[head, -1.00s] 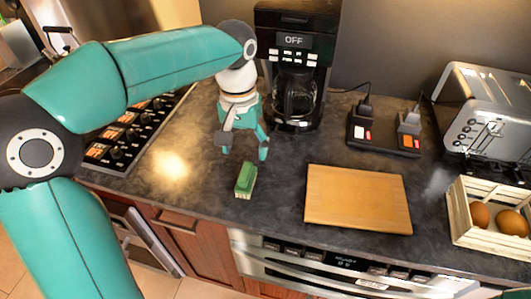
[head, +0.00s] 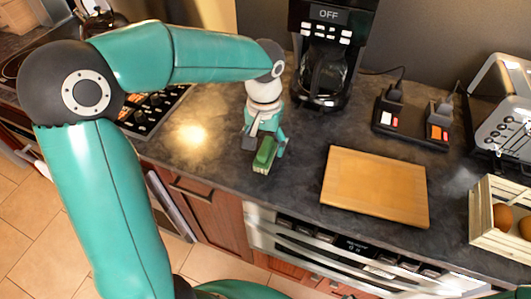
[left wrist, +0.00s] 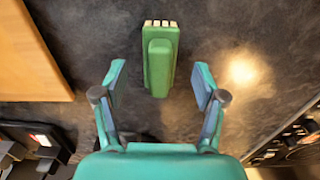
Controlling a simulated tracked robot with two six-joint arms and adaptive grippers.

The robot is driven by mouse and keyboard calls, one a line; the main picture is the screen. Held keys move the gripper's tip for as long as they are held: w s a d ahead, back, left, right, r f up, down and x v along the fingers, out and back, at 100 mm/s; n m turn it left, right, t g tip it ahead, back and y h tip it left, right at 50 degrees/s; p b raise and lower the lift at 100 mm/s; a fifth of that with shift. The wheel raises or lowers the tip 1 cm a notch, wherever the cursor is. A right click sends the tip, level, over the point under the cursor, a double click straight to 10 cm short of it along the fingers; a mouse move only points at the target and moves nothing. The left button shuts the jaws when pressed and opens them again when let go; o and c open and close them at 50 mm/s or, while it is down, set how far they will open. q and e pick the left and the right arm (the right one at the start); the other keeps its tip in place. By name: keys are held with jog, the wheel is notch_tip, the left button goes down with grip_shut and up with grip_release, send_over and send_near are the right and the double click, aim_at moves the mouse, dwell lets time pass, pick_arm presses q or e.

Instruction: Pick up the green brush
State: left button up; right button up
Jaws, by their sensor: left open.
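The green brush (head: 265,153) lies on the dark countertop near its front edge, left of the cutting board. In the left wrist view the brush (left wrist: 159,58) has pale bristles at its top end and sits centred ahead of the gap between the fingers. My left gripper (head: 262,146) points down at the brush, with its fingers on either side and just behind it. In the left wrist view the left gripper (left wrist: 159,84) is open and empty, its fingers apart from the brush. My right gripper is not in view.
A wooden cutting board (head: 374,187) lies to the right. A black coffee maker (head: 324,60) stands behind the gripper. A cooktop (head: 157,112) is at left. A switch box (head: 412,122), a toaster (head: 502,112) and an egg crate (head: 490,238) are farther right.

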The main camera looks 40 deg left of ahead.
aim_at(265, 147)
pick_arm(q)
notch_tip(265, 147, down, 5)
jog(key=shift+w+f+p, duration=0.1)
jog(key=shift+p, duration=0.4)
jog(key=c, duration=1.2)
jog(key=shift+c, duration=0.2)
jog(key=shift+r, duration=0.25)
notch_tip(265, 147, up, 20)
jog(key=shift+f, duration=0.15)
